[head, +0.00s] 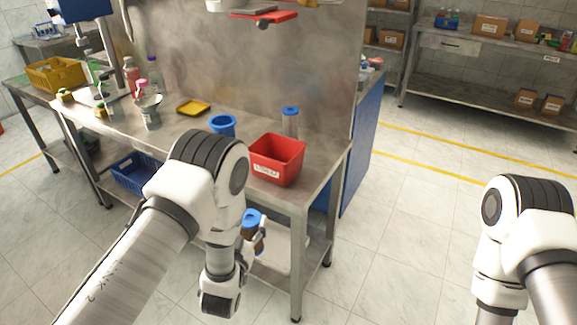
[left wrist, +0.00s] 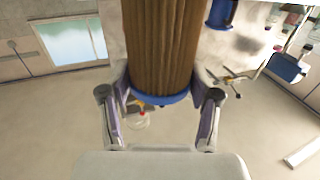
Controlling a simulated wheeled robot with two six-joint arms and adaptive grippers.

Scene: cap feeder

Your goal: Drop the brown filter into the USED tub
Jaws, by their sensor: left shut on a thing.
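The brown filter (head: 250,234) has pleated brown sides and blue ends. My left gripper (head: 257,243) is shut on it and holds it low, in front of the steel table's front edge. In the left wrist view, the brown filter (left wrist: 163,45) stands between the two fingers of the left gripper (left wrist: 161,92), with its blue end ring near the fingertips. A red tub (head: 275,161) with a white label sits on the table near its right end, above and beyond the gripper; the label is too blurred to read. My right gripper is out of view.
A clear filter with a blue cap (head: 290,121) stands behind the red tub. The floor at right is clear.

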